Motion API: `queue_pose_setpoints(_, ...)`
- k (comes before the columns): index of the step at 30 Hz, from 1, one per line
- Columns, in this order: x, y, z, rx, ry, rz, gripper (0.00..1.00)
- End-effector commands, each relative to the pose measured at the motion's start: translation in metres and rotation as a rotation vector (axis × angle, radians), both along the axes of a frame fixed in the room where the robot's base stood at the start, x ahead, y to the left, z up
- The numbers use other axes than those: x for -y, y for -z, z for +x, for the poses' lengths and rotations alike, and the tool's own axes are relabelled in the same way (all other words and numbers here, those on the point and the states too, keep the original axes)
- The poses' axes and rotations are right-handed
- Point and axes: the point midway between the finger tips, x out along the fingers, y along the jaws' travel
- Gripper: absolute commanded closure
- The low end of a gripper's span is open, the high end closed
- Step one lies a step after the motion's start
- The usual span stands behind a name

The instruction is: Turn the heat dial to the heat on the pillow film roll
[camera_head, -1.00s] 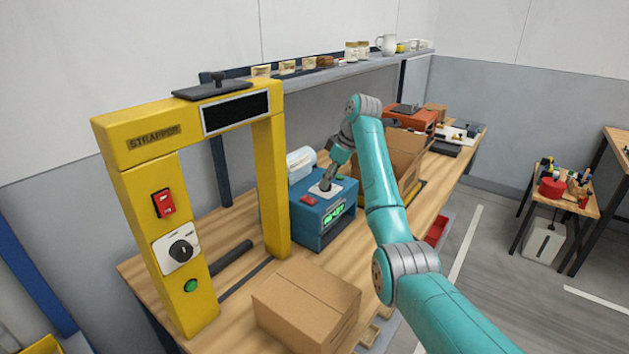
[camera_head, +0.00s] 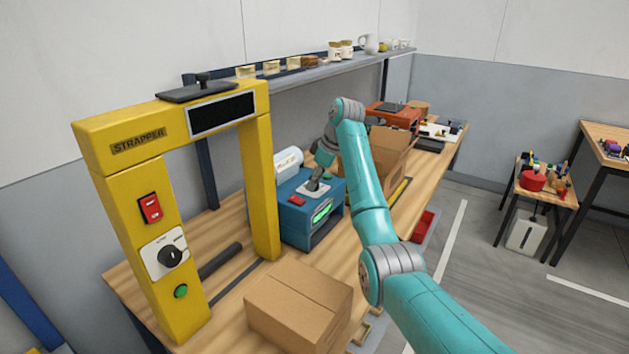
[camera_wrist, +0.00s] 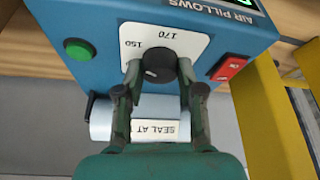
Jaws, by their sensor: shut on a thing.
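The blue air pillow machine (camera_head: 298,232) stands on the bench, with a lit green display (camera_head: 321,214) too small to read. In the wrist view its black heat dial (camera_wrist: 159,62) sits on a white plate (camera_wrist: 190,42) marked 150 and 170; other marks are hidden. My gripper (camera_wrist: 159,74) is shut on the dial, one finger on each side; it also shows over the machine's top in the head view (camera_head: 316,183). The white pillow film roll (camera_head: 288,161) lies behind the machine. Its label (camera_wrist: 158,129) reads "SEAL AT"; I see no number, and my fingers partly cover the roll.
A red switch (camera_wrist: 229,67) and a green button (camera_wrist: 80,49) flank the dial. The yellow strapper frame (camera_head: 258,190) stands close to the machine at left. A closed carton (camera_head: 298,305) is in front, and an open carton (camera_head: 393,152) is behind my arm.

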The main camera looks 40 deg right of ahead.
Motion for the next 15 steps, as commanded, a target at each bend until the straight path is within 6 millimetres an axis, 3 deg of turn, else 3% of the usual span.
queue_pose_setpoints(15,-0.0026,0.0008,-0.0007,0.000,0.336,0.000,0.97)
